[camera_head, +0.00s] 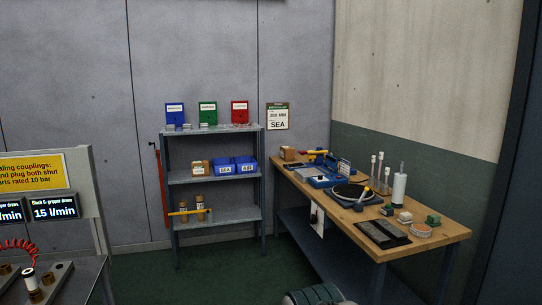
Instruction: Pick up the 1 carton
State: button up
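A small brown carton-like box (200,168) with a pale label sits on the middle shelf of the grey rack, left of two blue bins. Another small brown box (288,153) sits at the far left end of the wooden workbench. The labels are too small to read, so I cannot tell which box is the 1 carton. My gripper is not in view.
The grey rack (213,224) holds blue bins (225,170), two brown cylinders and, on top, blue, green and red boxes. The wooden workbench (440,237) carries a blue device, a round dark plate and several small items. A panel with displays (54,208) stands left. Green floor between is open.

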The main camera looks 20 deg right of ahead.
aim_at(287, 154)
jog(key=u, duration=0.2)
jog(key=i, duration=3.5)
jog(key=z, duration=0.55)
jog(key=i, duration=1.55)
jog(key=z, duration=1.1)
jog(key=i, duration=1.2)
jog(key=z, duration=0.45)
